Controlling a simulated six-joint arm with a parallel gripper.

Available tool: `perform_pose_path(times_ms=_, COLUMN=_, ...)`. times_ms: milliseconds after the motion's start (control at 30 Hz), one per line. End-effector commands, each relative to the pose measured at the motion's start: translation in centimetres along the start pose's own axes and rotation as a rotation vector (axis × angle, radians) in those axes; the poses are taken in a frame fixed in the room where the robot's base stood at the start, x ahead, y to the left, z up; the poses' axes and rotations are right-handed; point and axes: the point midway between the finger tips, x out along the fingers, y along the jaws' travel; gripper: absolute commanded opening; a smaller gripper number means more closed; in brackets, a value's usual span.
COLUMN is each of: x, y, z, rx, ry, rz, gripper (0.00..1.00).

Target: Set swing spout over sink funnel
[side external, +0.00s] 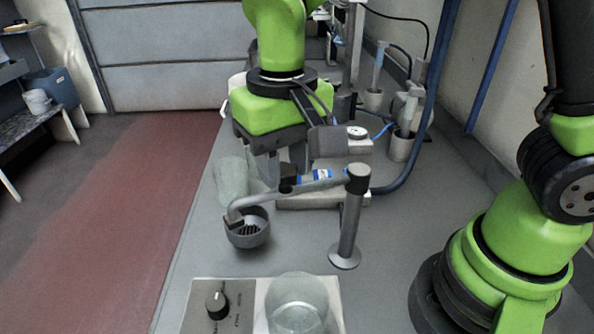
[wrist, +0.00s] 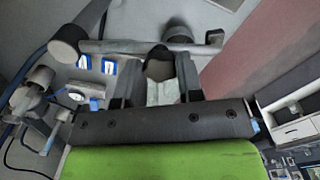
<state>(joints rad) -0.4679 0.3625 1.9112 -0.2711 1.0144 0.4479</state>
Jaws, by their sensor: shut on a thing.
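The grey swing spout (side external: 318,186) reaches left from the top of its upright post (side external: 349,225). Its bent outlet end overlaps the left rim of the round grey sink funnel (side external: 259,237), which has a dark grate. My gripper (side external: 287,182) is above the middle of the spout tube, shut on its dark handle. In the wrist view the spout (wrist: 125,47) crosses the top, with the handle (wrist: 160,66) between my fingers (wrist: 159,88). The funnel (wrist: 181,27) shows partly behind the tube, with the outlet end to its right.
A clear glass vessel (side external: 298,306) stands on the panel with a black knob (side external: 216,304) in front. Another translucent vessel (side external: 231,178) stands behind the funnel. A low block (side external: 300,201) lies behind the spout, and grey cups (side external: 400,147) stand at the back right.

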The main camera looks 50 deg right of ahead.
Motion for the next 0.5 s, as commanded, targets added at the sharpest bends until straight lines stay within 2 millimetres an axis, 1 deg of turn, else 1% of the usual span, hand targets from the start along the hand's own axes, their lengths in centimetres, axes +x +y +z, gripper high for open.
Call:
perform_pose_path(times_ms=200, x=0.0, y=0.7, z=-2.1, rx=0.201, ry=0.001, rz=-0.002, gripper=0.00)
perform_pose_path(times_ms=500, x=0.0, y=1.8, z=-4.0, rx=0.416, ry=0.002, rz=-0.002, gripper=0.00)
